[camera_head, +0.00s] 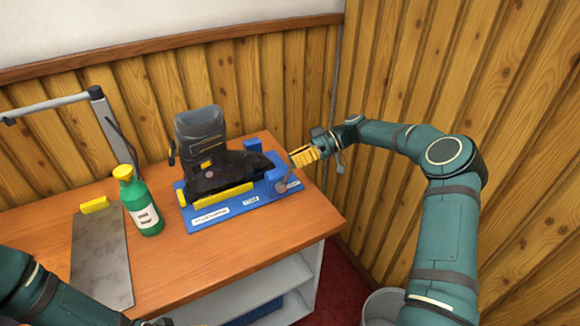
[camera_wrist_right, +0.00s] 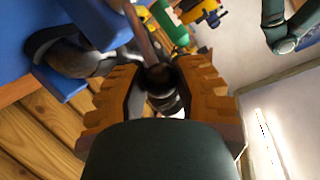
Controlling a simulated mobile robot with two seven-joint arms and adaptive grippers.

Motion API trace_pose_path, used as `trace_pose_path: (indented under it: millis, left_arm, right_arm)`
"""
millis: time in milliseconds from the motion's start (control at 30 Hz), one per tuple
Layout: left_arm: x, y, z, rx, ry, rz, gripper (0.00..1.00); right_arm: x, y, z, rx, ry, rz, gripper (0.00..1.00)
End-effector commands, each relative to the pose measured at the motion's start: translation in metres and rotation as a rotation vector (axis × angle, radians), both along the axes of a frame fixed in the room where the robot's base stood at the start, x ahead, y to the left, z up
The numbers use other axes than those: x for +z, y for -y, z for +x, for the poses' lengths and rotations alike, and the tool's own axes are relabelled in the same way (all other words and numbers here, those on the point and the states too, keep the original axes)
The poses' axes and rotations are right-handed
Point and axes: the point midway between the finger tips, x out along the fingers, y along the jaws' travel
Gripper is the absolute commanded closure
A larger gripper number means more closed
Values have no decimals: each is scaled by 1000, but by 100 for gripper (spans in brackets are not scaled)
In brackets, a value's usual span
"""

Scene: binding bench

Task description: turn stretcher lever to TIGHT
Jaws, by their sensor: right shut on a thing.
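The blue stretcher base (camera_head: 270,203) stands on the bench and bears a dark boot (camera_head: 205,135). The stretcher lever (camera_head: 289,174) rises from a round grey pivot at the base's right end, tilted slightly right. My right gripper (camera_head: 303,157) reaches in from the right at the lever's upper end. In the right wrist view my right gripper (camera_wrist_right: 160,85) is shut around the lever's dark knob, and the lever bar (camera_wrist_right: 148,42) runs up from it. The labels on the base are too small to read. My left arm shows at the lower left; its gripper is out of the head view.
A green bottle (camera_head: 143,205) with a yellow cap stands left of the base. A grey plate (camera_head: 101,260) with a yellow block (camera_head: 95,205) lies farther left, near a grey lamp arm (camera_head: 45,105). A plank wall (camera_head: 400,60) closes the right side. A bin (camera_head: 384,305) stands below.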

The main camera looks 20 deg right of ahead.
Motion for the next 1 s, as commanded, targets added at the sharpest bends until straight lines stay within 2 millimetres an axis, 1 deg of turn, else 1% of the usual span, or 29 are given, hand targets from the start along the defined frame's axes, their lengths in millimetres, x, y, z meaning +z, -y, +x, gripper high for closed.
trace_pose_path:
  millis: [33,200,400,633,1000]
  left_arm:
    - [-10,0,-2,-3,-4,0,40]
    - [-26,1,-6,-10,-13,-3,40]
    - [-38,0,-2,-8,-4,-1,40]
    - [-45,0,0,-6,0,0,40]
    - [-46,0,0,-6,1,0,40]
  right_arm:
    - [-10,4,0,-1,-5,39,100]
    - [-16,12,0,-1,-15,160,100]
    - [-21,18,1,1,-25,261,100]
    - [-23,21,1,2,-29,317,100]
    - [-23,21,0,5,-32,331,100]
